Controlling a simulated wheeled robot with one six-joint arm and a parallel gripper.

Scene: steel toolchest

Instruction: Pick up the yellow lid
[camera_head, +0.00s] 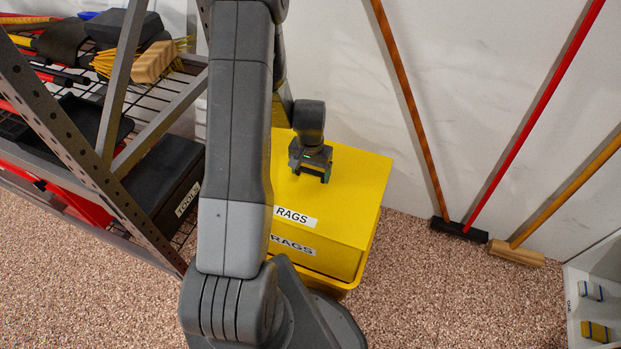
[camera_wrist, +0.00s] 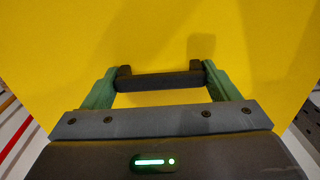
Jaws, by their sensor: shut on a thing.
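The yellow lid (camera_head: 352,190) is a broad flat panel with a white RAGS label, on top of a yellow bin (camera_head: 325,262) that bears a RAGS label too. I cannot tell whether the lid rests fully on the bin or sits slightly raised. My gripper (camera_head: 311,174) is over the lid's back-left part. In the wrist view my gripper (camera_wrist: 161,76) is shut on a dark bar-shaped handle (camera_wrist: 160,82), with the yellow lid (camera_wrist: 160,30) filling the view behind it. My arm hides the left side of the lid and bin in the head view.
A steel rack (camera_head: 85,135) with brushes and a black tool box (camera_head: 165,180) stands close on the left. A white wall (camera_head: 480,60) is behind. Brooms (camera_head: 460,230) lean at the right. The speckled floor (camera_head: 430,300) is open front right; a white cabinet (camera_head: 597,275) stands at far right.

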